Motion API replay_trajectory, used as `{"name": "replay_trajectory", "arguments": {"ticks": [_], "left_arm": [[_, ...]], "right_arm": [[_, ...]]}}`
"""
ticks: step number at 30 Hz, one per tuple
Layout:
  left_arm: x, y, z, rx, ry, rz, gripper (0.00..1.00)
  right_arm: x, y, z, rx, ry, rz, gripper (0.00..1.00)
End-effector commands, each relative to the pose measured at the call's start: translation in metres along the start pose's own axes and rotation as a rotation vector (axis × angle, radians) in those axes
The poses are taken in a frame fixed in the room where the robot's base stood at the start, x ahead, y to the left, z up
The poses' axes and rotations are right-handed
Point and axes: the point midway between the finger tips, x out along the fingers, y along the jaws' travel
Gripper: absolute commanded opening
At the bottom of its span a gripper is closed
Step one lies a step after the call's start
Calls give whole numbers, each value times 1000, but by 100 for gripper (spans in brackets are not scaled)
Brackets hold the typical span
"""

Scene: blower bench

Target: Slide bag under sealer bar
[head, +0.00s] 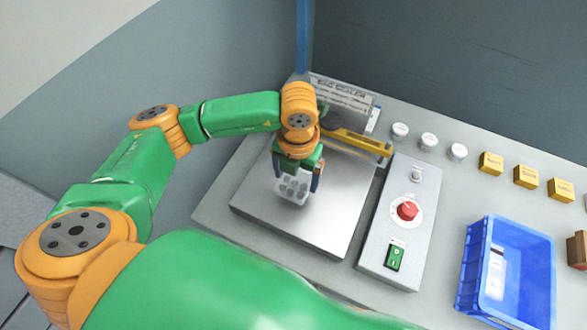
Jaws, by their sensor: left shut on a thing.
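A small pale bag (292,188) with grey spots hangs between the fingers of my left gripper (299,178), over the bare metal plate (300,228) of the bag sealer. My left gripper points down and is shut on the bag. I cannot tell whether the bag touches the plate. The yellow sealer bar (357,142) is raised at an angle behind and to the right of the gripper. The bag is in front of the bar, apart from it. Part of the bar is hidden behind my left arm. My right gripper is not in view.
A grey control box (398,225) with a red knob (406,210) and a green switch (396,257) stands right of the plate. A blue crate (545,275), white jars (428,140) and yellow boxes (526,176) are farther right. A blue post (303,40) rises behind.

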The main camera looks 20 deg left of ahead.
Motion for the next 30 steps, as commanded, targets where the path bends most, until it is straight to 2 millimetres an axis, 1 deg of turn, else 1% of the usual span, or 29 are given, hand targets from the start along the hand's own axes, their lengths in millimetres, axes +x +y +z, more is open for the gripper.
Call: {"name": "replay_trajectory", "arguments": {"ticks": [13,15,30], "left_arm": [[31,0,11,-2,-1,0,20],[28,0,18,-3,-3,1,20],[28,0,60,-2,-2,1,20]], "right_arm": [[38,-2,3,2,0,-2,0],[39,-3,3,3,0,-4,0],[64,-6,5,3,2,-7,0]]}}
